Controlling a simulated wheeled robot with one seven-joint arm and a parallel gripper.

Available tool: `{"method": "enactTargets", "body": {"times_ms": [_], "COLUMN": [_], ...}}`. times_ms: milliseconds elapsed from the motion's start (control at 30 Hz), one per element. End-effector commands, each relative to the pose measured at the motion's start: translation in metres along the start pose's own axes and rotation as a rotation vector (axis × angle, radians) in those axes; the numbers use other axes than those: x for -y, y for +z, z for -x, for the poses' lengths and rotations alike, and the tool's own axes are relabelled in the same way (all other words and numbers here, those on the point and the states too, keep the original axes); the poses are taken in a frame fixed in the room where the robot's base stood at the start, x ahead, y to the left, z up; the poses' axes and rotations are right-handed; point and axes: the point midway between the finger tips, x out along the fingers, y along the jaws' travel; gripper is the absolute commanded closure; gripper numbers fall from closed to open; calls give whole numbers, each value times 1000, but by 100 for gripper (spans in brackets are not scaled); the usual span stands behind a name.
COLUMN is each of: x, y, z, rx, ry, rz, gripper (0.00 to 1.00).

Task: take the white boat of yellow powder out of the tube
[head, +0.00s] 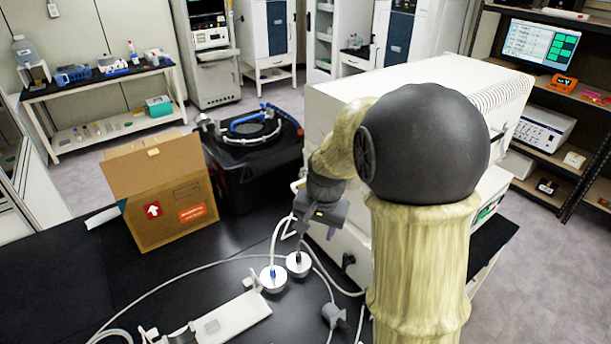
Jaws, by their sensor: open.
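I cannot make out the white boat, any yellow powder or the tube in the head view; they are either hidden or too small to tell. My gripper (318,227) points down above the black bench (60,285), in front of the large white machine (345,125). It is small and partly blurred into the hoses and machine behind it. It is open, and I see nothing between its fingers. My own arm covers much of the machine's front and the bench to its right.
Two white round fittings (273,279) with hoses stand below the gripper. A white flat plate (230,318) lies at the front, with a thin grey hose looping behind it. An open cardboard box (170,205) and a black device (250,165) stand to the left. The bench's left part is clear.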

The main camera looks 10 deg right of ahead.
Motion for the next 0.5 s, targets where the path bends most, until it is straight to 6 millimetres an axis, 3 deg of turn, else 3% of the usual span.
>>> {"method": "enactTargets", "body": {"times_ms": [33,100,300,500], "x": [12,26,66,88], "y": [-21,-45,-105,-136], "z": [13,22,43,52], "rx": [3,9,32,47], "ry": [-3,-7,-19,-24], "rz": [-69,-174,-451,-613], "gripper": [51,51,51,51]}}
